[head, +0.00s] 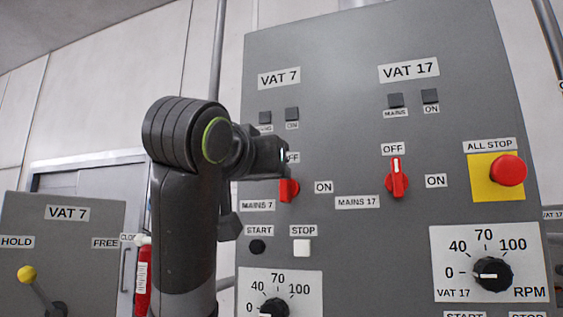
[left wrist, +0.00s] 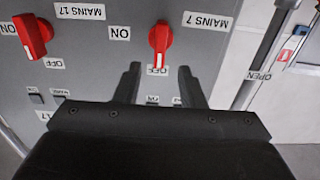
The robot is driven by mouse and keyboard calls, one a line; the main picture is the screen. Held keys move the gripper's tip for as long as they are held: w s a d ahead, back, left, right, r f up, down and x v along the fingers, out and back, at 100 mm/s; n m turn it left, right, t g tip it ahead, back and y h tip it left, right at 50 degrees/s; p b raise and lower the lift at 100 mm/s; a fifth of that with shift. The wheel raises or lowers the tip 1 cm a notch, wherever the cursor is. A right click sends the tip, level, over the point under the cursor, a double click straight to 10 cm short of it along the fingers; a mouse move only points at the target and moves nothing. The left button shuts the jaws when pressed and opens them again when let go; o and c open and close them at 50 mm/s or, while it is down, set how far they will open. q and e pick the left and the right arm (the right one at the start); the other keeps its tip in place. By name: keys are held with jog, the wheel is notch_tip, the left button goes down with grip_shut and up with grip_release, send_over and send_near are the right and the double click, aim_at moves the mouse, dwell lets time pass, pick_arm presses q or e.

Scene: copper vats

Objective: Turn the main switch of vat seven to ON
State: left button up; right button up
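The red main switch of vat 7 (head: 289,190) is on the grey panel, its upper part hidden behind my left gripper (head: 284,160) in the head view. In the left wrist view the switch (left wrist: 160,38) shows whole, its white mark toward the OFF label (left wrist: 157,70) and the ON label (left wrist: 120,33) to one side. My left gripper (left wrist: 159,74) is open, with nothing between its fingers. In that view the switch appears just past the fingertips, roughly centred between them. Whether they touch the panel I cannot tell. My right gripper is in neither view.
The similar red switch of vat 17 (head: 396,178) stands to the right, at OFF. Further right is a red all-stop button (head: 508,170) on yellow. START (head: 257,246) and STOP (head: 301,247) buttons and a speed knob (head: 274,308) are below. Vat 7's lamps (head: 292,114) look dark.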

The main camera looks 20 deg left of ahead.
aim_at(287, 185)
pick_arm(q)
jog(key=w+p, duration=0.2)
jog(key=w, duration=0.5)
jog(key=shift+d, duration=0.1)
jog(key=shift+c, duration=0.3)
grip_shut()
